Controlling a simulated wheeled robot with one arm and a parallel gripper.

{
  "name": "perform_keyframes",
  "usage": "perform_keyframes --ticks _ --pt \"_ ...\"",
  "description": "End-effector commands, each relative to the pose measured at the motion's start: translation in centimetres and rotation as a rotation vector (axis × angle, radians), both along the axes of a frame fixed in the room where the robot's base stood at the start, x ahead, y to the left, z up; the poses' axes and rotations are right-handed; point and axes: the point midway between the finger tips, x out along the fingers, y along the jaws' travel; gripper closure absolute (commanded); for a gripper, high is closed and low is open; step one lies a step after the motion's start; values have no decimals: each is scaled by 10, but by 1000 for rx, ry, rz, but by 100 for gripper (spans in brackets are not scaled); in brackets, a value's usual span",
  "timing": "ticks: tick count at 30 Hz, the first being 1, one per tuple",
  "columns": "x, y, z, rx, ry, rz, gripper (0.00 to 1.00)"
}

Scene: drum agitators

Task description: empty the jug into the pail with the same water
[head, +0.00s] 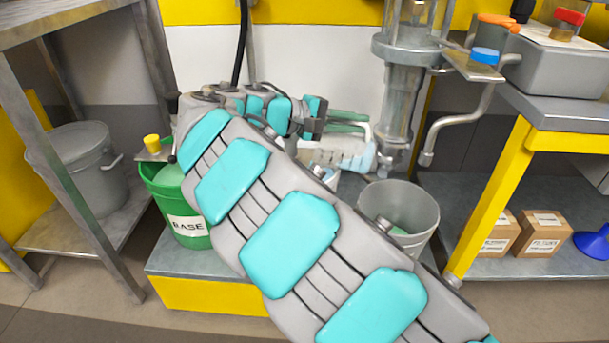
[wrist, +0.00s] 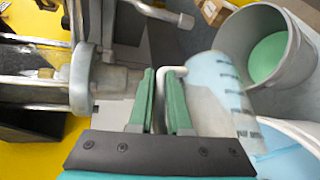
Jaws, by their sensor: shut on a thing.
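My gripper (wrist: 168,84) has green fingers shut on the handle of a clear jug (wrist: 215,88) with dark scale marks. In the head view the jug (head: 345,153) is tilted well over, with pale blue at its right end. A grey pail (head: 428,215) with green liquid stands right of it; in the wrist view this pail (wrist: 305,52) is beyond the jug. A pale-rimmed vessel (wrist: 295,127) with light blue inside is cut off at the wrist view's lower right, close to the jug. My arm hides most of that spot in the head view. No stream is clearly visible.
A green pail marked BASE (head: 188,228) stands left on the low platform (head: 205,265). A lidded grey bucket (head: 85,165) is on the left shelf. A metal and glass column with a crank (head: 405,100) rises behind. Cartons (head: 545,232) and a blue funnel (head: 595,243) lie right.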

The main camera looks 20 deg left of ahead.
Motion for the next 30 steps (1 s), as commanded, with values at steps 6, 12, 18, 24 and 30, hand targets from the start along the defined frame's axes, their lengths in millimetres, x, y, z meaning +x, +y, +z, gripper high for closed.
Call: perform_keyframes --ticks 6,12,18,24,30 --pt "0 4 2 -20 -4 1 100" --pt "-1 5 4 -38 -8 0 100" --pt "-1 7 6 -58 -11 -1 100" --pt "-2 10 8 -82 -17 0 100" --pt "-1 0 -7 2 1 -3 100"
